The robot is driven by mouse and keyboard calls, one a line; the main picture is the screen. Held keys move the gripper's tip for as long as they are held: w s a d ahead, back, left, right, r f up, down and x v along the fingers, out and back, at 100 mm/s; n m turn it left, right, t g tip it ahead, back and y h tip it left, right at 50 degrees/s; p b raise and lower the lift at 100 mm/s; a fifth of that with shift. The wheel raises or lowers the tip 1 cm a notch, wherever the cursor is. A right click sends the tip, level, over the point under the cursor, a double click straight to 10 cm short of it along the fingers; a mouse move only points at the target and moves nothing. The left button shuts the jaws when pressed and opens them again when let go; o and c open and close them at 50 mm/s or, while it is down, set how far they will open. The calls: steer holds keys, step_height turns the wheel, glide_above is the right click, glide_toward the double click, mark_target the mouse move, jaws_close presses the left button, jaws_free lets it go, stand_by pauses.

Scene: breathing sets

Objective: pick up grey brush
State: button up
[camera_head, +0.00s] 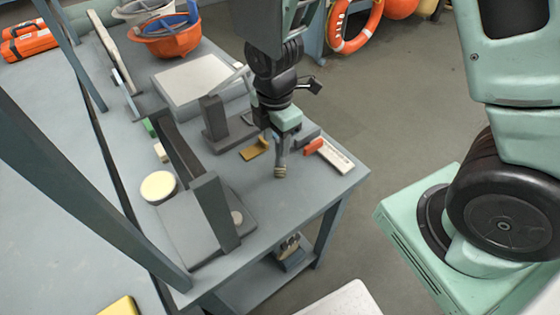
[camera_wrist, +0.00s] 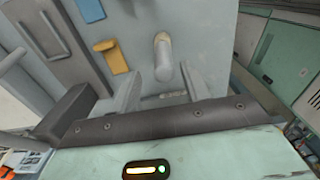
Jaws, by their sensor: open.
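The grey brush (camera_head: 281,160) is a short grey cylinder with a tan end, near the front right part of the table. In the wrist view the brush (camera_wrist: 162,55) shows its pale rounded end beyond the fingertips, and its shaft runs back toward the gap between them. My gripper (camera_head: 285,138) is directly over or behind the brush and points down. In the wrist view my gripper (camera_wrist: 160,76) is open, with one finger on each side of the shaft's line. I cannot tell whether either finger touches it.
A yellow bracket (camera_head: 255,149) lies just left of the brush. A red-ended white strip (camera_head: 335,156) lies to its right, near the table edge. A dark grey stand (camera_head: 216,125) and a larger upright frame (camera_head: 216,210) stand to the left. Bare tabletop (camera_head: 285,205) lies in front.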

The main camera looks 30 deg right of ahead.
steer(key=f, duration=0.3)
steer(key=f+p, duration=0.1)
steer(key=shift+s+d+f, duration=0.2)
steer(key=shift+s+d, duration=0.1)
steer(key=shift+d, duration=0.05)
steer(key=shift+f, duration=0.5)
jaws_close()
